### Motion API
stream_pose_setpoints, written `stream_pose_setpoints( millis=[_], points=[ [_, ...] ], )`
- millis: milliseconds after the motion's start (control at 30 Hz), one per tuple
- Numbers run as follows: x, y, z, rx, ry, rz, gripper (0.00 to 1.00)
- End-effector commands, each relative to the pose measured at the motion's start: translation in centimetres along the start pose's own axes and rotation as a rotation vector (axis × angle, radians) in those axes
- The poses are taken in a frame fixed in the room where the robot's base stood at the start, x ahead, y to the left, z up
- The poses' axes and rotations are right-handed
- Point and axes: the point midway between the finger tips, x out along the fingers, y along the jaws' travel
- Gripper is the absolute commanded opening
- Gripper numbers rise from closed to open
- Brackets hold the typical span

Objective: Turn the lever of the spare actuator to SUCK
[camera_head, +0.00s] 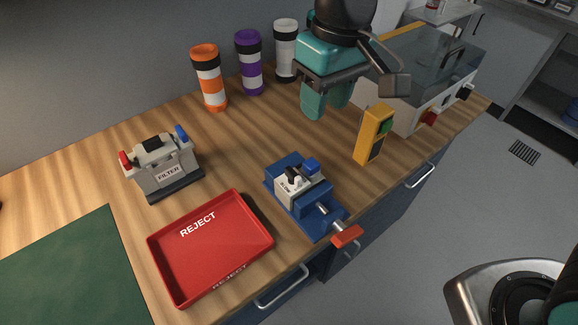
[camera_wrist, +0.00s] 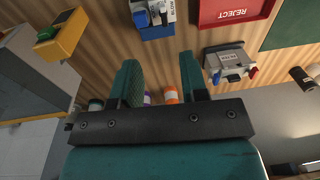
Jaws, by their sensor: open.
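A small white and grey unit (camera_head: 299,187) with a blue cap and a black-and-white lever (camera_head: 291,175) on top sits in a blue vise (camera_head: 318,219); I take it to be the spare actuator. Its lettering is too small to read, so I cannot tell the lever's setting. In the wrist view the unit (camera_wrist: 160,10) is partly cut off at the top edge. My gripper (camera_head: 327,102) hangs above the back of the bench, behind the vise and apart from it. In the wrist view its two teal fingers (camera_wrist: 161,78) are spread with nothing between them.
A grey FILTER unit (camera_head: 165,171) and a red REJECT tray (camera_head: 212,246) are left of the vise. A yellow box with a green button (camera_head: 373,135) stands right. Orange (camera_head: 209,78), purple (camera_head: 249,62) and white (camera_head: 286,50) banded cylinders line the wall. A red vise handle (camera_head: 347,237) overhangs the front edge.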

Motion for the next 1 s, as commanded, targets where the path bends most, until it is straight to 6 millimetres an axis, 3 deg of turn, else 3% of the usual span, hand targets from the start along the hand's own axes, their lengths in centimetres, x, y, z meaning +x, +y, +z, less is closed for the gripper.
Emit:
stream_pose_setpoints(
  millis=[100,233,433,1000],
  points=[
    [1.8,-1.1,-3.1,0.001,-0.030,0.051,0.40],
    [3.0,-1.6,-4.5,0.006,-0.041,0.078,0.40],
    [5.6,-1.4,-4.5,0.008,-0.045,0.081,0.40],
    [17.7,-0.4,-3.9,0.009,-0.043,0.080,0.40]
  ],
)
